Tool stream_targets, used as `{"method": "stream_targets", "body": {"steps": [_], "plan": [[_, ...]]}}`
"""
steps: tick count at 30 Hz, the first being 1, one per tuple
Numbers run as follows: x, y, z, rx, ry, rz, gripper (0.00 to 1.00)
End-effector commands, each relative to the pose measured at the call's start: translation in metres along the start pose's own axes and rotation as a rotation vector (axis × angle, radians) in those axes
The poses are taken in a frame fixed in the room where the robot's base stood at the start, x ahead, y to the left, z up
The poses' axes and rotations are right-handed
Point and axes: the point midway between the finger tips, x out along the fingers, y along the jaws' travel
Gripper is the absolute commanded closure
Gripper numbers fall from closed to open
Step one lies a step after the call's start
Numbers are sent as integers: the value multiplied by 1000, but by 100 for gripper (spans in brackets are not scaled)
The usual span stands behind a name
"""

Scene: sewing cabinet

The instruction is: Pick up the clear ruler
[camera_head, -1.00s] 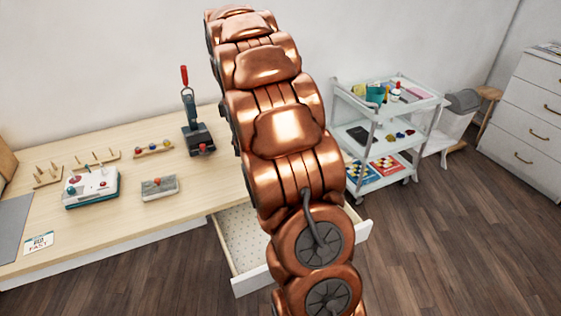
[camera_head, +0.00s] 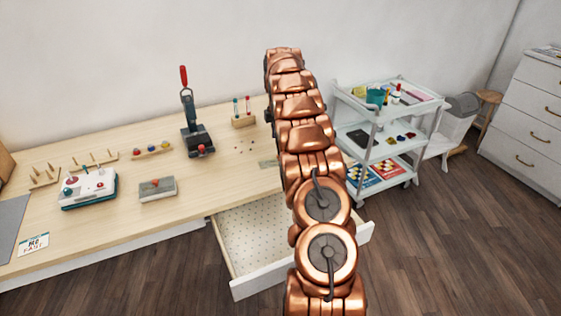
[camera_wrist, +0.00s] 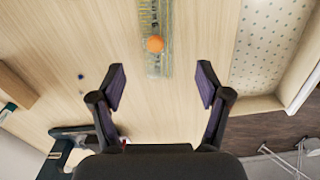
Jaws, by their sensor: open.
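The clear ruler (camera_wrist: 151,66) lies flat on the wooden tabletop in the wrist view. It is a see-through strip with markings, running up out of the top of that view. A round orange knob (camera_wrist: 155,44) sits on it. In the head view only a greyish end of the ruler (camera_head: 267,163) shows beside my arm, which hides the rest. My gripper (camera_wrist: 160,84) is open and empty, above the table. Its fingers stand apart on either side of the ruler's line, with the ruler's near end just beyond the fingertips in the picture. My arm hides the gripper in the head view.
An open drawer (camera_head: 257,288) with a dotted lining juts from the table's front; it lies right of the ruler in the wrist view (camera_wrist: 252,103). A red-handled press (camera_head: 198,138) stands on the table. A wooden holder (camera_head: 243,121) stands behind small loose pieces. A white cart (camera_head: 376,115) stands right.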

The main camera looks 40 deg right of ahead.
Motion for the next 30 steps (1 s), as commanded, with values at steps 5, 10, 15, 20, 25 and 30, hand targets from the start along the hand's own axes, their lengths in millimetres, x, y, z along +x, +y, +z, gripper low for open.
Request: {"method": "stream_targets", "body": {"steps": [5,10,15,20,25,30], "plan": [[16,-2,0,0,1,-7,24],[26,0,0,1,0,-3,24],[43,1,4,3,1,-7,24],[66,3,3,0,0,-5,24],[74,2,4,1,1,-4,24],[74,3,4,1,0,-3,28]]}}
